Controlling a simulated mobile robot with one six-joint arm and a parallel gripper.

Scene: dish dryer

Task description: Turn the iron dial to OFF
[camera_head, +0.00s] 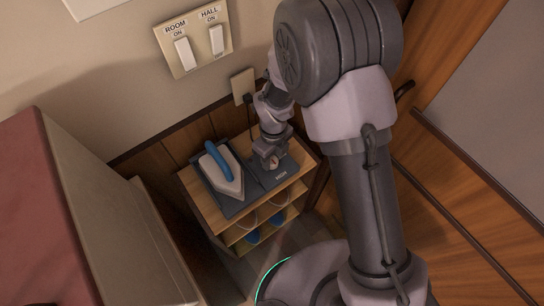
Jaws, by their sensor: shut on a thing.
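The iron (222,171) has a blue handle and a pale body. It rests on a dark mat on top of a small wooden shelf unit. The dial (273,163) is a small pale knob with a reddish mark, on a dark panel (286,171) to the right of the iron. The word HIGH is printed on the panel's front part. My gripper (270,157) points down onto the dial and is shut on it. The fingers hide much of the dial, and I cannot read an OFF mark or tell its exact setting.
A wall plate (194,37) with ROOM and HALL switches is above. An outlet (243,86) with a plugged cord is behind the shelf unit (203,206). A red-topped cabinet (45,190) stands left. A wooden door (460,185) is right. Blue items sit on the lower shelves.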

